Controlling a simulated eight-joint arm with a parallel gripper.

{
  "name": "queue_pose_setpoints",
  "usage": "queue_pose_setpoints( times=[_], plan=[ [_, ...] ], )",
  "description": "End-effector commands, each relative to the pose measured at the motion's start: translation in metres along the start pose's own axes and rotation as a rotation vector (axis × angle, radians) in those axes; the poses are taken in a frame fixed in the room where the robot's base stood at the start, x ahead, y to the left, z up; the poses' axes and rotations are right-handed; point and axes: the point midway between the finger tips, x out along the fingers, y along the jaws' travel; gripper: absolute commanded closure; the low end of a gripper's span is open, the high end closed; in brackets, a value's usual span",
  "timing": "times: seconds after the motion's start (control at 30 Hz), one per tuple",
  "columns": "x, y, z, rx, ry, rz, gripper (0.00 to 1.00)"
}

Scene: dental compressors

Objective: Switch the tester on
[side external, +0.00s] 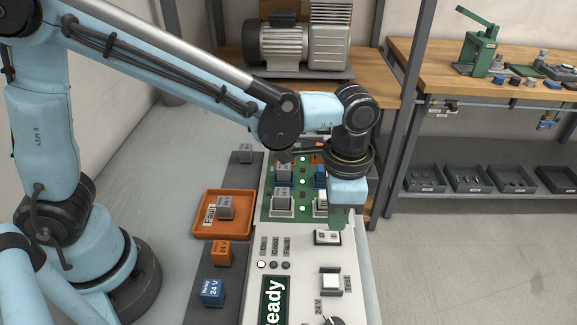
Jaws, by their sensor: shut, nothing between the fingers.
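The tester (300,249) is a pale panel at the bottom centre of the side external view. A small black-and-white rocker switch (327,237) sits near its top right. Its display (274,305) is lit dark green and reads "eady", the rest being cut off. Of the lamps marked On, Good and Fault, the On lamp (261,265) glows white and the other two look dark. A white Test button (331,281) sits lower right. My gripper (346,212) is shut and empty, just above and behind the switch. Whether it touches anything is unclear.
A green board (273,213) with relays and lit green dots lies behind the panel, partly hidden by my arm. An orange Fault tray (203,233) holds a grey relay (226,208). Orange (221,252) and blue (212,292) relays stand left. A grey post (405,120) rises at right.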

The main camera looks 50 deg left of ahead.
Motion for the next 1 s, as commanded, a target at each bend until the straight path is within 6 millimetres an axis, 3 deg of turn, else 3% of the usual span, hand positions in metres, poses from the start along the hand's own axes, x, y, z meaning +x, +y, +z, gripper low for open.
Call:
queue_pose_setpoints(
  times=[0.57,1.0],
  plan=[
    [-0.041,0.000,0.000,0.000,0.000,0.000,1.00],
    [-0.045,-0.002,0.002,-0.006,0.005,-0.001,1.00]
  ],
)
